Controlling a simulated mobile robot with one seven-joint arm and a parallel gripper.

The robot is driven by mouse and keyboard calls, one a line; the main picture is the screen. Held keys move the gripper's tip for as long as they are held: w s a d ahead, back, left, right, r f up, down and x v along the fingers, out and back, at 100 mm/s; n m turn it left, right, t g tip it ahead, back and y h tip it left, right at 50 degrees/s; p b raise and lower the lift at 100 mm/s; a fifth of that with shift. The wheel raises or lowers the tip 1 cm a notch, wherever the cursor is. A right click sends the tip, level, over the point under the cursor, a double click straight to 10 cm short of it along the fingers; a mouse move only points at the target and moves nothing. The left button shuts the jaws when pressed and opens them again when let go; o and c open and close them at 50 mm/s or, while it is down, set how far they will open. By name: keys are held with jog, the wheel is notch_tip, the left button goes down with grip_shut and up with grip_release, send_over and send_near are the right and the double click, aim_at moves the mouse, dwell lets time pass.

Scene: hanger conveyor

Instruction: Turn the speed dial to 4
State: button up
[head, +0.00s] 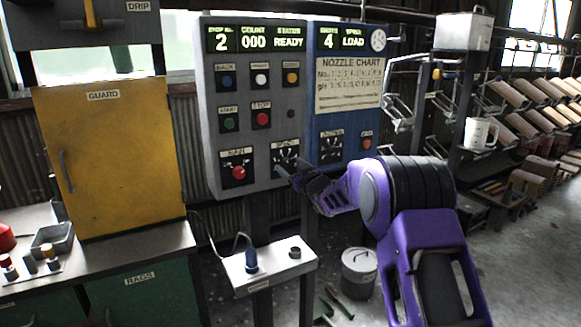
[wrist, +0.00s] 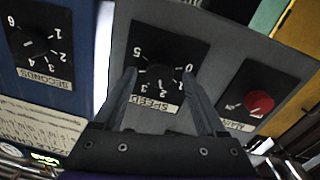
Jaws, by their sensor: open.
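The speed dial (head: 285,157) is a black plate with white numbers at the lower right of the grey control panel (head: 219,95). In the wrist view the speed dial (wrist: 165,48) appears upside down, with 5 at left, 0 at right and its SPEED label below. Its dark knob is hard to make out, and I cannot tell where it points. My gripper (head: 284,173) is at the dial's lower edge in the head view. In the wrist view my gripper (wrist: 160,74) is open, with one finger on each side of the dial's middle. Contact with the knob cannot be told.
A dial with a red knob (head: 238,172) sits left of the speed dial. The seconds dial (head: 331,146) is to the right, on the blue panel (head: 372,85). Push buttons are above. A small white stand (head: 268,268) with a blue-handled item is below.

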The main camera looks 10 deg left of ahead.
jog(key=shift+w+a, duration=0.1)
jog(key=shift+w, duration=0.05)
grip_shut()
dwell(0.4)
